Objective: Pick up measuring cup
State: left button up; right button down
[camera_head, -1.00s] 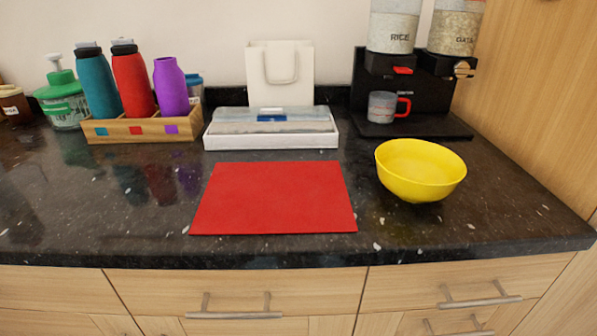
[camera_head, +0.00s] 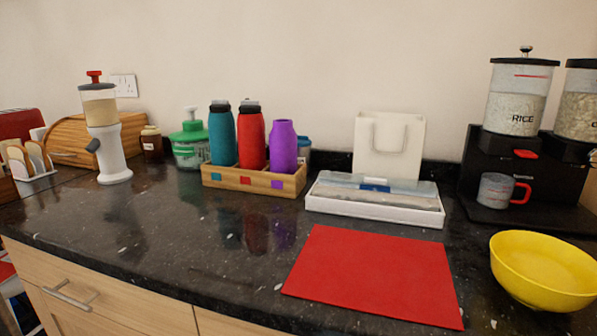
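The measuring cup (camera_head: 495,190) is a clear, greyish cup with a red handle on its right side. It stands upright on the black base of the dispenser stand (camera_head: 476,160), under the rice dispenser (camera_head: 518,97), at the right of the head view. Neither of my grippers shows in the view, and nothing is touching the cup.
A yellow bowl (camera_head: 545,268) stands in front of the dispenser, near a red mat (camera_head: 375,275). A white box (camera_head: 330,201), a white bag (camera_head: 388,147) and a wooden bottle holder (camera_head: 222,176) line the back. The dark counter at front left (camera_head: 150,230) is clear.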

aim_at(503, 192)
jog(key=z, duration=1.25)
jog(key=l, duration=0.7)
jog(key=k+z, duration=0.05)
